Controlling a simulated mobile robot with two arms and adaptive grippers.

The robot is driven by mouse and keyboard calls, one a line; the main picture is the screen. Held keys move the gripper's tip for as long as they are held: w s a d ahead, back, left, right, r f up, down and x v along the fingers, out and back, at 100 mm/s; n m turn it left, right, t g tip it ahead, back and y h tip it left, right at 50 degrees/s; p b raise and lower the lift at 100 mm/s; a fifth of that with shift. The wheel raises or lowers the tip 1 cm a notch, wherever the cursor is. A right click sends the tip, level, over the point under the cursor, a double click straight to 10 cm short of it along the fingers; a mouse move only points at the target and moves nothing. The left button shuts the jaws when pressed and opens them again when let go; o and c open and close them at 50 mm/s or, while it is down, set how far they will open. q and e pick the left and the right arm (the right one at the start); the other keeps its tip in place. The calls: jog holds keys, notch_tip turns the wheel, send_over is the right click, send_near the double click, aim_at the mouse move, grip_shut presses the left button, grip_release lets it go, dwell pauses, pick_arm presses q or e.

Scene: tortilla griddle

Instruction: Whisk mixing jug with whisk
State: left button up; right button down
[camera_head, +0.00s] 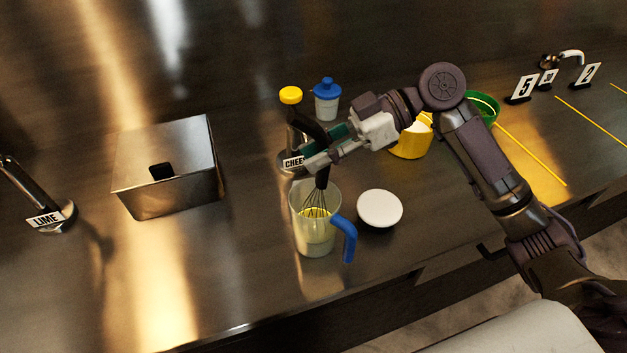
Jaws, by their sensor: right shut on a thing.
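The mixing jug (299,233) is clear with a blue handle at its right side, and stands on the steel counter near the front edge. Yellow content shows inside it. The whisk (314,204) has a black handle and thin wires, and its wires are down inside the jug. My right gripper (318,160) is shut on the whisk's handle above the jug's rim. The whisk is nearly upright. How deep its wires reach is hard to tell. My left gripper is not in view.
A white round lid or dish (380,208) lies close right of the jug. A steel box (185,190) stands left. Behind are a blue-capped container (327,104), a yellow-topped bottle (291,96), a yellow container (409,146) and a green bowl (487,105). The front left counter is clear.

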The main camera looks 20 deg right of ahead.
jog(key=shift+d, duration=0.1)
jog(key=shift+w+a+r+p, duration=0.1)
jog(key=shift+w+r+p, duration=0.1)
jog(key=shift+r+p, duration=1.8)
jog(key=shift+w+a+r+p, duration=0.15)
jog(key=shift+r+p, duration=1.35)
jog(key=shift+r, duration=0.95)
jog(key=shift+w+a+r+p, duration=0.1)
jog(key=shift+w+r+p, duration=0.1)
jog(key=shift+r+p, duration=1.8)
jog(key=shift+r, duration=0.2)
notch_tip(320, 180, up, 5)
jog(key=p, duration=0.3)
